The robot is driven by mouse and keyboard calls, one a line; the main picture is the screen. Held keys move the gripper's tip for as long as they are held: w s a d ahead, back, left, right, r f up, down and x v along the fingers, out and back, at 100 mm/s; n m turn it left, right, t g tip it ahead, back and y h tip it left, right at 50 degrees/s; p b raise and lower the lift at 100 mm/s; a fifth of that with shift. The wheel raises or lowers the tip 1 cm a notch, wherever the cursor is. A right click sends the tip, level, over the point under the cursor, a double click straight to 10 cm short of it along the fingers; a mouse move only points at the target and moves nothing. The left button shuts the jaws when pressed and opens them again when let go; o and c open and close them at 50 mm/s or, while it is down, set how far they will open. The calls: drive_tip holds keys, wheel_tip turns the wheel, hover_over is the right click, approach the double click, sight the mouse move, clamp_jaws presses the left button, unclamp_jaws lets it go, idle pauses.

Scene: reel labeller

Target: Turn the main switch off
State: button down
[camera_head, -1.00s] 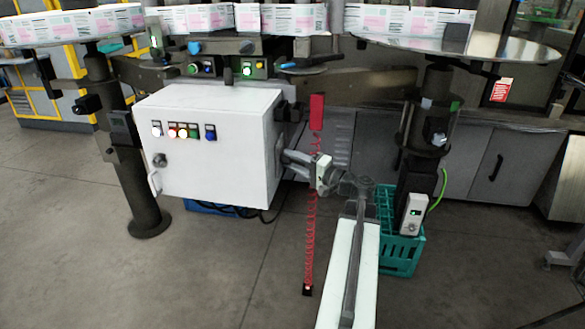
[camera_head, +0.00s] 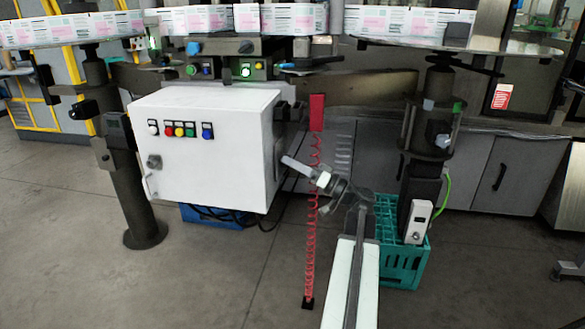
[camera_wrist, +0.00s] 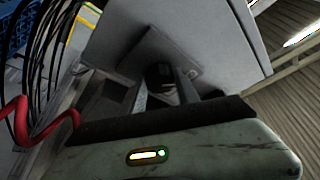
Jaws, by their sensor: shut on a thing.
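The white control cabinet (camera_head: 205,150) hangs at the centre left in the head view. The main switch, a dark knob (camera_wrist: 158,72) on a grey plate (camera_wrist: 192,73), sits on the cabinet's side wall in the wrist view. My gripper (camera_head: 287,161) reaches the cabinet's right side in the head view. In the wrist view my gripper (camera_wrist: 164,88) has its two fingers on either side of the knob, shut on it. The fingers partly hide the knob, so its exact angle is hard to read. The coloured buttons (camera_head: 180,131) on the cabinet front look unlit.
A red coiled cord (camera_head: 311,245) hangs beside my arm, and a red coil shows at the left in the wrist view. A green crate (camera_head: 402,262) stands right of my arm. A dark post (camera_head: 140,195) stands left of the cabinet. Open floor lies in front.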

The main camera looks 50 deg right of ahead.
drive_tip(key=shift+n, duration=0.5)
drive_tip(key=c, duration=0.9)
unclamp_jaws()
drive_tip(key=b+v, duration=0.2)
drive_tip(key=v, duration=0.5)
drive_tip(key=shift+s+d+f+b, duration=0.2)
drive_tip(key=shift+s+b, duration=0.15)
drive_tip(key=shift+y, duration=0.4)
